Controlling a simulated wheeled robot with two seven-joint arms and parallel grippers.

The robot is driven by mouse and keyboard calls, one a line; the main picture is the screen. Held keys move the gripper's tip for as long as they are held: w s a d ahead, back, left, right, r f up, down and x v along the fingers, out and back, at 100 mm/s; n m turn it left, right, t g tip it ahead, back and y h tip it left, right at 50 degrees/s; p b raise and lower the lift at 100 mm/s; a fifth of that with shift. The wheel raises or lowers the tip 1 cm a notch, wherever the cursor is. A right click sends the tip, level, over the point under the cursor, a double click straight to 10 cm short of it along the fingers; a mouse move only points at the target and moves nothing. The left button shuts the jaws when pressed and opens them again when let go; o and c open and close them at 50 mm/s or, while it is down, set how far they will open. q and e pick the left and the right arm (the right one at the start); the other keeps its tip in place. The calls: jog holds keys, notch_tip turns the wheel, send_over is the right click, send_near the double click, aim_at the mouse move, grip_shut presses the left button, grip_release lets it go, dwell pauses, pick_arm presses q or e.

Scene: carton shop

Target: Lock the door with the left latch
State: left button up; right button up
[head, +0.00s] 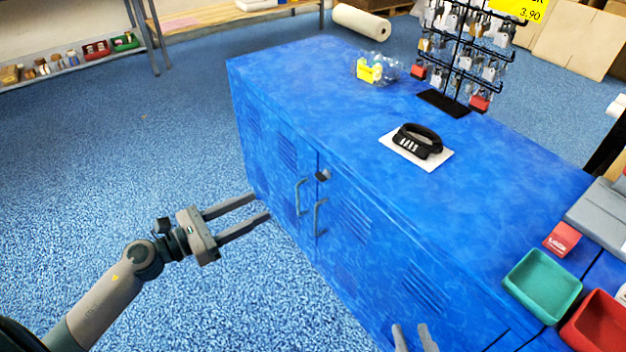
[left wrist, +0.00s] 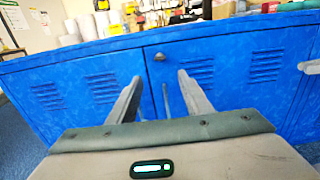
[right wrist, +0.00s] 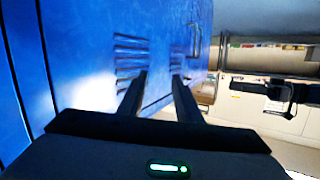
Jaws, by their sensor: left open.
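The blue cabinet (head: 400,230) has two doors in its front, and both look shut. A small dark latch (head: 322,175) sits at the top of the seam between the doors; it also shows in the left wrist view (left wrist: 158,57). Whether it is locked I cannot tell. Two bar handles, a left one (head: 299,197) and a right one (head: 319,218), flank the seam below it. My left gripper (head: 260,206) is open and empty, in front of the left door and apart from the latch. My right gripper (head: 411,329) is open near the cabinet front, lower right, partly cut off.
On the cabinet top are a black-handled item on a white card (head: 445,158), a lock display rack (head: 462,55), a yellow item (head: 369,72), a green tray (head: 545,285) and a red tray (head: 600,325).

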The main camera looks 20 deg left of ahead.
pick_arm(q)
jog(key=p, duration=0.3)
send_near(317, 177)
jog(key=x, duration=0.8)
jog(key=shift+w+d+f, duration=0.1)
jog(key=shift+w+d, duration=0.15)
jog(key=shift+w, duration=0.05)
pick_arm(e)
jog(key=s+d+f+g+h, duration=0.2)
jog(key=s+f+g, duration=0.3)
jog(key=f, duration=0.3)
jog(key=shift+d+g, duration=0.4)
jog(key=shift+d, duration=0.25)
pick_arm(q)
jog(key=shift+c, duration=0.3)
pick_arm(e)
jog(key=shift+f, duration=0.1)
pick_arm(q)
jog(key=c, duration=1)
